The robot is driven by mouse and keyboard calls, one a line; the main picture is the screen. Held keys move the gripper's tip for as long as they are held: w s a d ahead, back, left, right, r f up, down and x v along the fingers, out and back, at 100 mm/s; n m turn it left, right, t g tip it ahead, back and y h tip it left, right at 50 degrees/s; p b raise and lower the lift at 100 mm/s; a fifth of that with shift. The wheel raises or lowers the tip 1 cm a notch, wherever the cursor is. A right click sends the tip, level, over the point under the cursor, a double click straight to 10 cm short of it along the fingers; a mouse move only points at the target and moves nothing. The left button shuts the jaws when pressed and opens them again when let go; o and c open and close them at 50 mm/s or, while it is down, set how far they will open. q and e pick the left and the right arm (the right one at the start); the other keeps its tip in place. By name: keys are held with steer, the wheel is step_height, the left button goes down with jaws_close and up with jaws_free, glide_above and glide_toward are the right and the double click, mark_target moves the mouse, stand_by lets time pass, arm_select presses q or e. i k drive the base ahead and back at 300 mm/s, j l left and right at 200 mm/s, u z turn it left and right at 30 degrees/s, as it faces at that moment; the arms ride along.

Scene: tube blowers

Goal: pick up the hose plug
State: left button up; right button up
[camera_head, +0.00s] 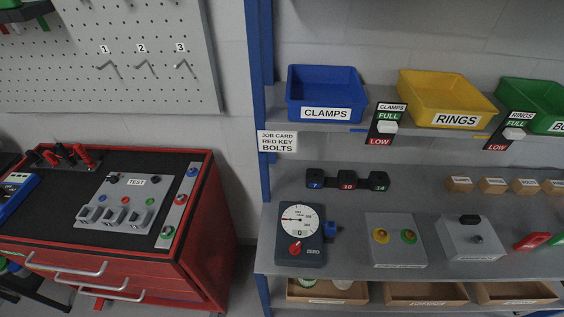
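I cannot make out with certainty which thing is the hose plug. A small blue fitting (330,229) sticks out at the right side of the dark gauge box (299,254) on the middle shelf. The gauge box has a round white dial and a red knob marked ZERO. Several red and black handled pieces (84,155) stand at the back of the red cabinet's top; they are too small to name. Neither of my grippers is in view.
The red cabinet (206,217) with a TEST panel (128,202) stands at left. The grey shelf rack has a blue post (260,90), a blue CLAMPS bin (325,90) and a yellow RINGS bin (447,95). Button boxes (396,239) stand on the middle shelf; open trays (425,293) sit below.

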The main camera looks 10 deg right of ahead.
mark_target(329, 231)
steer(key=z, duration=0.9)
